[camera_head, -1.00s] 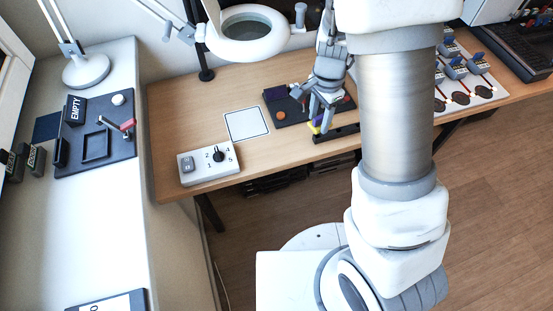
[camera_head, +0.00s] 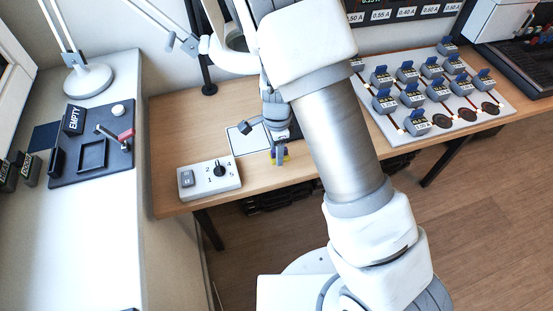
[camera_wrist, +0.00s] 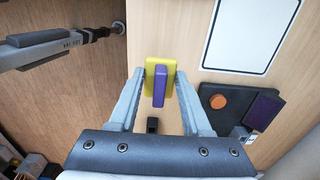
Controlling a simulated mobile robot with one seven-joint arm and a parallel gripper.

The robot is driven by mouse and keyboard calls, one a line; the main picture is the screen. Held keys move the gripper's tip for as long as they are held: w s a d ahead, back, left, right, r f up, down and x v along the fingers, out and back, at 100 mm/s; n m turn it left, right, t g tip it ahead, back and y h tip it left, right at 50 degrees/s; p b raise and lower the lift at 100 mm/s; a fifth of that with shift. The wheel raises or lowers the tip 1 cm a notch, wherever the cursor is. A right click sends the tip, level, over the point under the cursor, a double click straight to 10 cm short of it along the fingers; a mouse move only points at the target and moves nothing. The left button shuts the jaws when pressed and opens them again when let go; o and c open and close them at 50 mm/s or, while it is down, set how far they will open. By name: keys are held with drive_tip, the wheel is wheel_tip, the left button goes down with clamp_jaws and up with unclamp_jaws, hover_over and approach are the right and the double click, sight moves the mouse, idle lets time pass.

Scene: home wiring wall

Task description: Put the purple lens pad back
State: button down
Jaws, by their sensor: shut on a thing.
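A dark tray (camera_wrist: 217,120) with an orange disc (camera_wrist: 218,101) and a flat purple square (camera_wrist: 263,111) lies to the right in the wrist view. My arm hides this tray in the head view.
A white black-outlined square (camera_head: 240,146) lies on the desk (camera_head: 180,120) beside my gripper. A white switch box (camera_head: 209,181) stands left, near the front edge. A board with several blue-topped blocks (camera_head: 462,119) stands right. A lamp stand (camera_head: 207,80) rises behind.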

drive_tip(key=shift+f+b, duration=0.4)
drive_tip(key=shift+f, duration=1.65)
drive_tip(key=shift+f, duration=0.1)
drive_tip(key=shift+c, duration=1.8)
unclamp_jaws()
wheel_tip(320, 180, up, 12)
drive_tip(key=shift+r+p, duration=0.25)
drive_tip(key=shift+p, duration=0.9)
drive_tip(key=s+d+r+n+t+y, duration=0.1)
drive_tip(key=s+d+r+n, duration=0.25)
drive_tip(key=r, duration=0.35)
drive_tip(key=s+d+r+n+t, duration=0.1)
drive_tip(key=s+d+r+n, duration=0.2)
drive_tip(key=r, duration=0.4)
drive_tip(key=s+d+r+n+t+y, duration=0.1)
drive_tip(key=s+d+r+n, duration=0.1)
drive_tip(key=s+r+n, duration=0.35)
drive_tip(key=s+d+r+n+t+h, duration=0.2)
drive_tip(key=s+d+r, duration=0.2)
drive_tip(key=s+r, duration=0.1)
drive_tip(key=shift+s+d+r+n+t, duration=0.15)
drive_tip(key=shift+s+d+n+t, duration=0.2)
drive_tip(key=shift+s, duration=0.4)
